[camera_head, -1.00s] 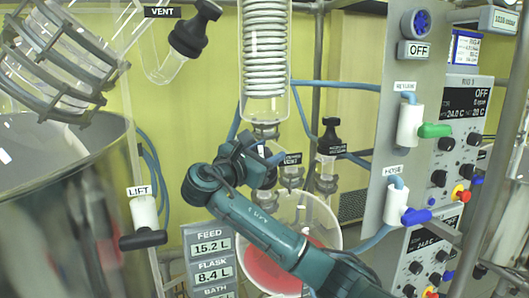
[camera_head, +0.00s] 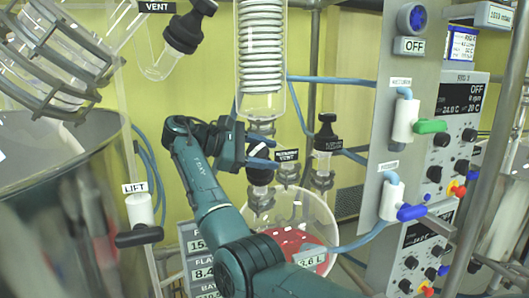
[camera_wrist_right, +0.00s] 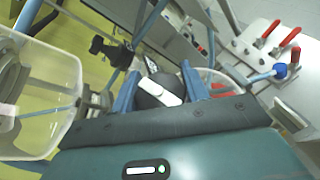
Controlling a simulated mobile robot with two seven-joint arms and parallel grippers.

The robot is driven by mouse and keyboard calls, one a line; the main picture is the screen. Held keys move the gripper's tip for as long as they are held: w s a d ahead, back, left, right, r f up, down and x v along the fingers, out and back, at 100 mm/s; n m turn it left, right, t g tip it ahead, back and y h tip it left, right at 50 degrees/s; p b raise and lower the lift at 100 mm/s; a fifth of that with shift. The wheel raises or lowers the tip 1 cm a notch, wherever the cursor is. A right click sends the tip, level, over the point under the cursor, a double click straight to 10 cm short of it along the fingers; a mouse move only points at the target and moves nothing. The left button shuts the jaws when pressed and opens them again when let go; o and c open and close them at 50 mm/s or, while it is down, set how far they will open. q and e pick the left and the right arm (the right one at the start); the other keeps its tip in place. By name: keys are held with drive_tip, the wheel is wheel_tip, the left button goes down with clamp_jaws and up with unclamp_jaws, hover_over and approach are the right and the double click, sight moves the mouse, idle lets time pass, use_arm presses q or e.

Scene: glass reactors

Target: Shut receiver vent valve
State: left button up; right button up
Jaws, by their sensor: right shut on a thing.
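The receiver vent valve has a black knob (camera_head: 260,174) on a glass stem below the coiled condenser. Its label (camera_head: 288,156) ends in "VENT"; the line above is blurred. My right gripper (camera_head: 262,152) reaches this knob from the left and is shut on it. In the right wrist view the two blue fingers of my right gripper (camera_wrist_right: 158,92) sit on either side of the dark round knob (camera_wrist_right: 150,98), which has a white mark. The gripper partly hides the knob, and its turn angle is hard to read. My left gripper is not in view.
A second black-capped valve (camera_head: 326,134) stands close to the right. The condenser (camera_head: 262,60) hangs just above my gripper. The receiver flask (camera_head: 312,214) with red liquid is below.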

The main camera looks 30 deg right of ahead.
drive_tip(key=shift+m+g+y, duration=0.5)
drive_tip(key=shift+m, duration=0.1)
drive_tip(key=shift+s+f+m+y, duration=0.15)
drive_tip(key=shift+m+y, duration=0.15)
drive_tip(key=o, duration=1)
